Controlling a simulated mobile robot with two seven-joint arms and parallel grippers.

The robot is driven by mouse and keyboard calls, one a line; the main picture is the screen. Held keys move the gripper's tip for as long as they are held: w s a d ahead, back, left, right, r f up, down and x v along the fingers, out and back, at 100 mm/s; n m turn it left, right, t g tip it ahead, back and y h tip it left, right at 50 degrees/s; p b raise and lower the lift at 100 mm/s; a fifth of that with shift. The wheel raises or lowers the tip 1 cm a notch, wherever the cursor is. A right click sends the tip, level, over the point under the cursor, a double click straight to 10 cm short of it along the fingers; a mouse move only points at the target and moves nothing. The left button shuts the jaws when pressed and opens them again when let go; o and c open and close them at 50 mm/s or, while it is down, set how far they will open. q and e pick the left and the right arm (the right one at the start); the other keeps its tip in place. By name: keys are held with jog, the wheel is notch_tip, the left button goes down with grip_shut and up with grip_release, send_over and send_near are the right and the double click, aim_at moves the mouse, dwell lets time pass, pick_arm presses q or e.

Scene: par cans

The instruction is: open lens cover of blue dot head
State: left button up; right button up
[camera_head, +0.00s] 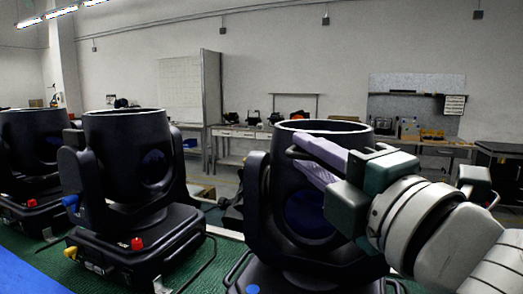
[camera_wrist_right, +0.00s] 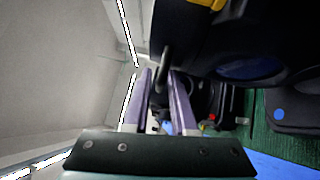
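The blue dot head (camera_head: 278,190) is a black, can-shaped moving light at the centre right, with a blue dot (camera_head: 252,289) on its base; the dot also shows in the right wrist view (camera_wrist_right: 279,114). A dark glassy lens (camera_head: 309,213) shows on its side. A thin black handle (camera_wrist_right: 165,60) at its rim belongs to what seems to be the lens cover. My right gripper (camera_head: 297,149) reaches in from the right. Its pale purple fingers are apart, with the handle between their tips; I cannot tell whether they touch it. My left gripper is out of view.
Two similar black heads stand to the left, one with a red knob (camera_head: 137,243) and a blue knob (camera_head: 71,202). They stand on a green mat (camera_head: 205,270) with a blue strip (camera_head: 30,275) in front. Workbenches (camera_head: 235,131) line the back wall.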

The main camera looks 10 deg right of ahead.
grip_shut()
jog(key=shift+r, duration=0.15)
dwell(1.3)
